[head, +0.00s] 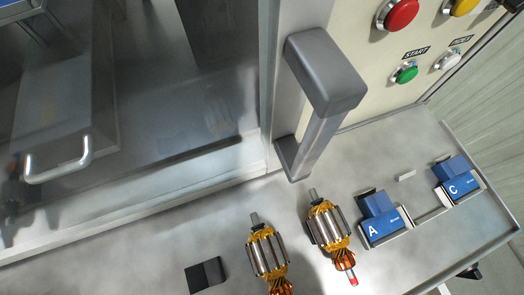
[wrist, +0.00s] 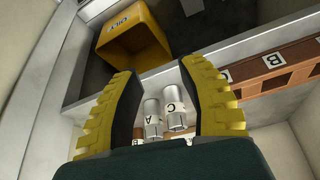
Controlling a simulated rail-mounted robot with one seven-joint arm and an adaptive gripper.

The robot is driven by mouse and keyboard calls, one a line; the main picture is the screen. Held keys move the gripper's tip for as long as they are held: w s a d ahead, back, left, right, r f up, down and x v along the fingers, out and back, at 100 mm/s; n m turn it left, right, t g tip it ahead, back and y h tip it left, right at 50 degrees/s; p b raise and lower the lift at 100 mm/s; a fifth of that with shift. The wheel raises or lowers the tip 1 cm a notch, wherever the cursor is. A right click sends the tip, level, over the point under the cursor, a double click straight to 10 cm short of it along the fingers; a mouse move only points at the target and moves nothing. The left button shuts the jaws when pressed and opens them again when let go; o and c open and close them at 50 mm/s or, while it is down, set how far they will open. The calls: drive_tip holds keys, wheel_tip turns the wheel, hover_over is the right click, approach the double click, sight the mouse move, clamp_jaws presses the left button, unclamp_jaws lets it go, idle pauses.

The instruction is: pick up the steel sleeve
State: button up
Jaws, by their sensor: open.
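In the wrist view two steel sleeves stand side by side between my fingers: one labelled A (wrist: 152,118) and one labelled C (wrist: 174,116). Their lower ends are partly hidden by the dark body of my gripper. My gripper (wrist: 158,68) has yellow ribbed fingers spread wide, one on each side of the pair, with nothing held. I cannot tell how far the sleeves are from the fingers in depth. The head view shows neither my gripper nor these sleeves.
In the wrist view a yellow bin (wrist: 150,52) lies beyond the left finger, and a brown rack (wrist: 275,80) with B labels runs at right. In the head view, copper-wound armatures (head: 268,256) (head: 328,226), blue blocks A (head: 380,222) and C (head: 456,180) and a grey handle (head: 325,75) stand out.

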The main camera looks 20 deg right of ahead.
drive_tip(key=w+d+b, duration=0.1)
drive_tip(key=w+b, duration=0.1)
drive_tip(key=w, duration=0.1)
drive_tip(key=w+d+b, duration=0.1)
drive_tip(key=w+b, duration=0.1)
drive_tip(key=w, duration=0.2)
drive_tip(key=w+d+f+b, duration=0.1)
drive_tip(key=w+b, duration=0.1)
drive_tip(key=w, duration=0.1)
drive_tip(key=shift+w, duration=0.4)
drive_tip(key=shift+s, duration=0.3)
drive_tip(key=shift+w+r, duration=0.1)
drive_tip(key=shift+w, duration=0.1)
drive_tip(key=c, duration=0.4)
drive_tip(key=shift+s, duration=0.1)
clamp_jaws()
